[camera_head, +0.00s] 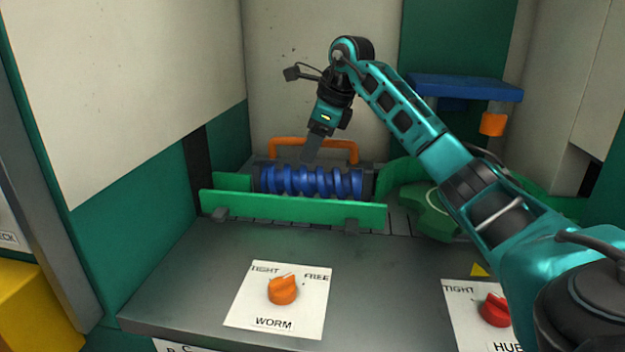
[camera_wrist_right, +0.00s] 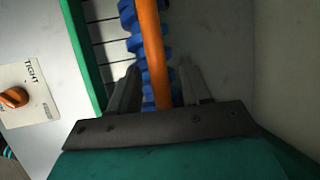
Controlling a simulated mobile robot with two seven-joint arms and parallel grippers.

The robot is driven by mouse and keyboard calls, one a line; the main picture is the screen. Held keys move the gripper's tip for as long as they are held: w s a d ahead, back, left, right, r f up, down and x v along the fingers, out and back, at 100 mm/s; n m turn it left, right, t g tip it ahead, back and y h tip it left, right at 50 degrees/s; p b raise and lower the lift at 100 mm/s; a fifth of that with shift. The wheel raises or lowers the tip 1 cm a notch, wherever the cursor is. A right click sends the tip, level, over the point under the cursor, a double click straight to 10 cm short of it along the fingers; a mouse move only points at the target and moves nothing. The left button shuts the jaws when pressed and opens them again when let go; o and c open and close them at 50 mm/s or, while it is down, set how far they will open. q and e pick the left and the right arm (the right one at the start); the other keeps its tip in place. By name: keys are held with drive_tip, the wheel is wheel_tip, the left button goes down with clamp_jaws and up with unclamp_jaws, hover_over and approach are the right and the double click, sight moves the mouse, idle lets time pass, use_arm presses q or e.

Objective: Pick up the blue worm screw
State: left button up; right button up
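The blue worm screw (camera_head: 310,182) lies horizontally behind a low green rail (camera_head: 295,208) in the head view. An orange handle bar (camera_head: 285,142) rises just behind it. My right gripper (camera_head: 312,148) hangs over the screw and the bar, pointing down. In the right wrist view its two fingers (camera_wrist_right: 160,78) stand apart, with the orange bar (camera_wrist_right: 150,45) running between them and the blue screw (camera_wrist_right: 128,18) partly hidden beyond. Gaps show beside the bar, so the fingers do not appear to grip it. My left gripper is out of view.
An orange knob (camera_head: 282,289) sits on the WORM plate, marked TIGHT and FREE; its setting is unclear. A red knob (camera_head: 494,310) is at right, partly behind my arm. A green part (camera_head: 430,210) lies right of the screw. A blue shelf (camera_head: 465,88) is behind. The grey bench front is mostly clear.

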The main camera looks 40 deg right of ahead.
clamp_jaws()
drive_tip(key=shift+r, duration=0.2)
idle(0.3)
drive_tip(key=shift+r, duration=0.1)
drive_tip(key=shift+w+r, duration=0.1)
drive_tip(key=shift+r, duration=0.35)
wheel_tip(320, 180, up, 19)
drive_tip(key=p, duration=0.3)
drive_tip(key=shift+f, duration=0.15)
